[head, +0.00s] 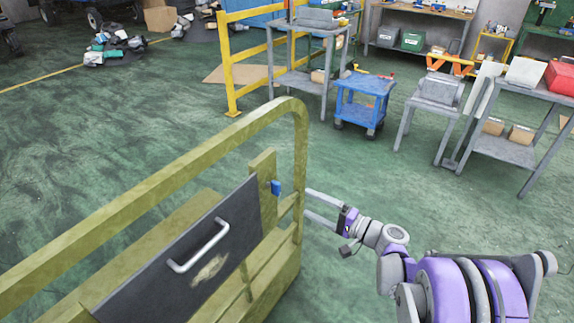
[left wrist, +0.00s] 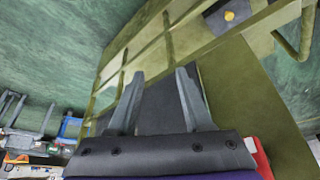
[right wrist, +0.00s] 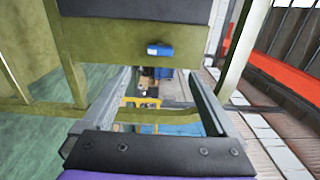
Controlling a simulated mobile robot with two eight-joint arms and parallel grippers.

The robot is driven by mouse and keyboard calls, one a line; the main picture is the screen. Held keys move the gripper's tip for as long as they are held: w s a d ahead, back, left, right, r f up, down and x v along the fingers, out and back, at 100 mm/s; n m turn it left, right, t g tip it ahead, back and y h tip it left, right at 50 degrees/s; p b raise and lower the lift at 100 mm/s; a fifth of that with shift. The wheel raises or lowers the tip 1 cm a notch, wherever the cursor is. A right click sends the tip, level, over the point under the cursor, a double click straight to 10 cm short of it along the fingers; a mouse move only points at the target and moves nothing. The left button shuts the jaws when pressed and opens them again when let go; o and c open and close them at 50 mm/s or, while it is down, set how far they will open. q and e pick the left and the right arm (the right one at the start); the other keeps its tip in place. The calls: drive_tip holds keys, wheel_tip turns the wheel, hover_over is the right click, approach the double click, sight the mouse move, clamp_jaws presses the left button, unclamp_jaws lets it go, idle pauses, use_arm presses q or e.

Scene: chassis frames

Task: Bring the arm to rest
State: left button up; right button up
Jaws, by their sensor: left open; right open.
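My right arm comes in from the lower right of the head view. My right gripper (head: 309,205) is beside the near right post of the olive-yellow frame (head: 298,150). In the right wrist view the right gripper (right wrist: 165,75) is open with nothing between its fingers. A blue part (right wrist: 160,50) on the frame is just beyond its fingers. My left gripper (left wrist: 158,78) is open in the left wrist view and faces the olive frame. A dark panel shows behind its fingers. The left arm is not in the head view.
A dark panel (head: 190,265) with a light handle (head: 198,247) is on the frame. A blue cart (head: 362,103), a grey chair-like stand (head: 432,105) and grey tables stand behind. A yellow railing (head: 228,70) is farther back. Green floor (head: 400,190) is clear right of the frame.

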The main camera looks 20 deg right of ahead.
drive_tip(key=shift+a, duration=0.1)
drive_tip(key=s+a+r+n+g+h+p, duration=0.2)
drive_tip(key=s+a+n+g+h+p, duration=0.4)
drive_tip(key=s+a, duration=0.6)
drive_tip(key=s+d+n+g+h+p, duration=0.2)
drive_tip(key=s+d+n+h+p, duration=0.1)
drive_tip(key=s, duration=1.1)
drive_tip(key=shift+s+d+r+n+g+h+p, duration=0.25)
drive_tip(key=shift+d+r+n+g+h+p, duration=0.2)
drive_tip(key=shift+d+n+h, duration=0.45)
drive_tip(key=shift+d, duration=0.1)
drive_tip(key=shift+c, duration=0.3)
